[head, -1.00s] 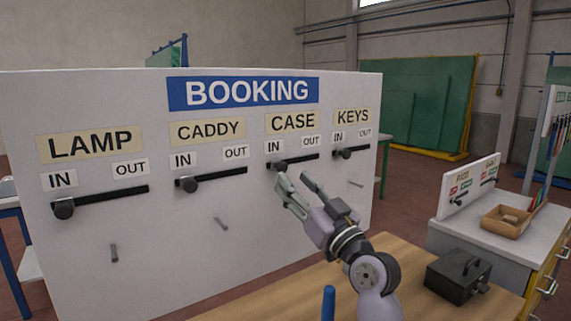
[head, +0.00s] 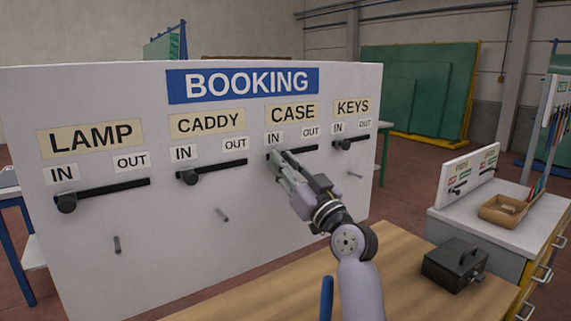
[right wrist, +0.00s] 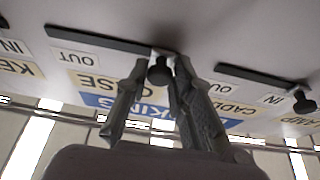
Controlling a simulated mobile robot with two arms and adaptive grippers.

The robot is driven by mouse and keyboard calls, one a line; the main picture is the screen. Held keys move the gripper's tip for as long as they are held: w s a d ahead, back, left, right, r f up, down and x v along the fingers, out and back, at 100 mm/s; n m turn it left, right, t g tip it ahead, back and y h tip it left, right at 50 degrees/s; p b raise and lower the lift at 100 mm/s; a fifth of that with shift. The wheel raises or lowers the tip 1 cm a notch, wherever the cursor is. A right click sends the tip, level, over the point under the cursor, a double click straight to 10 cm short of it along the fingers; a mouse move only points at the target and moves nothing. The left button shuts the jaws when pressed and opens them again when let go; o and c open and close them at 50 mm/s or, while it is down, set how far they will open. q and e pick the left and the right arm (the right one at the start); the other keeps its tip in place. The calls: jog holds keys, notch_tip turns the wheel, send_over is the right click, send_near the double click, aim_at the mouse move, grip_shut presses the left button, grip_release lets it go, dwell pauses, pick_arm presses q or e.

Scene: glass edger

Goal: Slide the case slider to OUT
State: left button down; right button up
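The case slider's black knob (right wrist: 160,70) is at the IN end of its dark slot (head: 308,150), under the CASE label (head: 292,113) on the white BOOKING board. The IN label (head: 275,139) is left of the OUT label (head: 311,132). My right gripper (head: 280,155) is at the board and hides the knob in the head view. In the right wrist view, which is upside down, its two fingers (right wrist: 161,68) stand on either side of the knob with hardly any gap. I cannot tell whether they press on it. My left gripper is not in view.
The lamp knob (head: 66,203), caddy knob (head: 189,177) and keys knob (head: 345,144) sit at their IN ends. Short pegs (head: 222,215) stick out below. A black box (head: 455,264) stands on the wooden bench (head: 262,296), near a blue rod (head: 326,298).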

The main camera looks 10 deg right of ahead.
grip_shut()
dwell(0.4)
jog(key=w+d+b, duration=0.1)
jog(key=d+b, duration=0.1)
jog(key=d, duration=0.1)
jog(key=w+d+b, duration=0.1)
jog(key=d+b, duration=0.2)
jog(key=w+d+b, duration=0.1)
jog(key=d+b, duration=0.1)
jog(key=d, duration=0.1)
jog(key=shift+w+d+f, duration=0.25)
jog(key=shift+w, duration=0.15)
jog(key=shift+w+d+r+b, duration=0.2)
jog(key=shift+d+r+b, duration=0.05)
jog(key=shift+d+b, duration=0.25)
